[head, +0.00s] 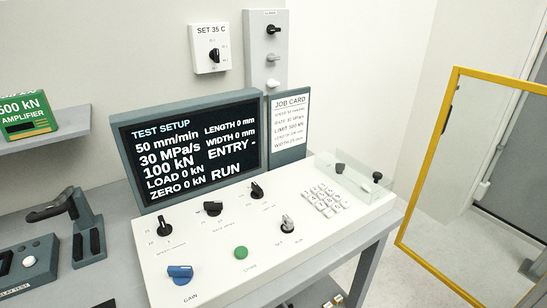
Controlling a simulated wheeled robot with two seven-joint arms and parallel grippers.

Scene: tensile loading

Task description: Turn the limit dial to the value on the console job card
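The white sloped console (210,265) carries three black dials in a row: a left one (164,227), a middle one (213,208) and a right one (257,190). Their labels are too small to read surely, so I cannot confirm which is the limit dial. The job card (289,128) stands right of the screen; its small print appears to read LIMIT 500 kN. The dark screen (187,146) shows TEST SETUP, 50 mm/min, 30 MPa/s, 100 kN, LOAD 0 kN, ZERO 0 kN and RUN. Neither gripper is in view.
The console also has a blue gain knob (180,273), a green button (241,253), a grey-tipped SET/RUN switch (287,222), a keypad (326,199) and a clear guard (350,172). A black handset (62,207) stands at left. A yellow frame (430,170) stands at right.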

